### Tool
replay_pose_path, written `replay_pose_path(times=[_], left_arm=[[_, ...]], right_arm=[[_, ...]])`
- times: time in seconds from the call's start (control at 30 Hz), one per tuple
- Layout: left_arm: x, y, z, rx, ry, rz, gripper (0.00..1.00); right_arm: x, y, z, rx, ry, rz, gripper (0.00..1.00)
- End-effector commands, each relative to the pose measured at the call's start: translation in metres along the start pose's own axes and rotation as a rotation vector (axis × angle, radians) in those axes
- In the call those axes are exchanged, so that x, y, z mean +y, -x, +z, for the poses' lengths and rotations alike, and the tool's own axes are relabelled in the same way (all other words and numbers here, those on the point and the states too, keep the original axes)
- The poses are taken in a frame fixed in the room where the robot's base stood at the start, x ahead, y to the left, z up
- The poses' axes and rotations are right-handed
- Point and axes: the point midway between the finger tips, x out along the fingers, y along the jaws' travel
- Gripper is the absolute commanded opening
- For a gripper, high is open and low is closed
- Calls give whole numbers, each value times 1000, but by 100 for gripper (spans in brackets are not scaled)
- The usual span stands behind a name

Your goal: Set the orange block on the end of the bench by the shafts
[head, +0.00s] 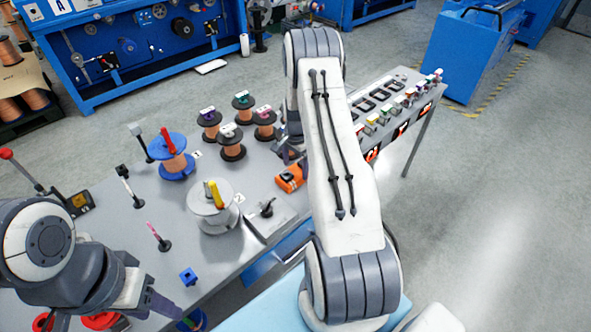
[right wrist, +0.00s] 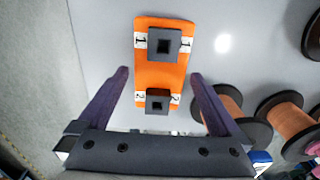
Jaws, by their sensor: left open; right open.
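The orange block (head: 290,177) lies on the grey bench (head: 235,265) near its right edge, partly hidden by my right arm in the head view. In the right wrist view the orange block (right wrist: 163,72) carries two black square sockets marked 1 and 2. My right gripper (right wrist: 159,74) is open, its purple fingers apart on either side of the block, not shut on it. Upright shafts on black bases, such as one shaft (head: 130,187) and a pink-tipped shaft (head: 158,237), stand at the bench's left part. My left gripper (head: 158,304) is open and empty at the bench's front left.
Several copper wire spools (head: 231,142) stand behind the block. A blue-flanged spool (head: 171,158) and a metal drum (head: 213,208) with a yellow handle stand between block and shafts. A rack (head: 385,105) stands right.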

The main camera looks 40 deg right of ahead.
Motion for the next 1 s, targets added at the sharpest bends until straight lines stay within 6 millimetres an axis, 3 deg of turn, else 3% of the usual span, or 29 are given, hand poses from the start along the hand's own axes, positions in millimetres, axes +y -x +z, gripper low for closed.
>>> replay_pose_path(times=[0.4, 0.53, 0.77, 0.87, 0.97, 1.0], left_arm=[[-1, -17, 1, -1, 0, 0, 50], [-1, -19, 1, -1, 0, 0, 50], [-1, -19, 1, 0, 0, 0, 50], [-1, -19, 1, 0, 0, 0, 50], [-1, -18, 1, 0, 0, 0, 50], [-1, -18, 1, 0, 0, 0, 50]], right_arm=[[0, 84, 0, 2, 0, -3, 100], [0, 98, 0, 1, 0, -2, 100], [0, 105, 1, 0, 3, 1, 100], [-6, 114, 18, 1, 59, -4, 100], [-15, 137, 70, 0, 231, -13, 100], [-16, 150, 102, -1, 336, -19, 100]])
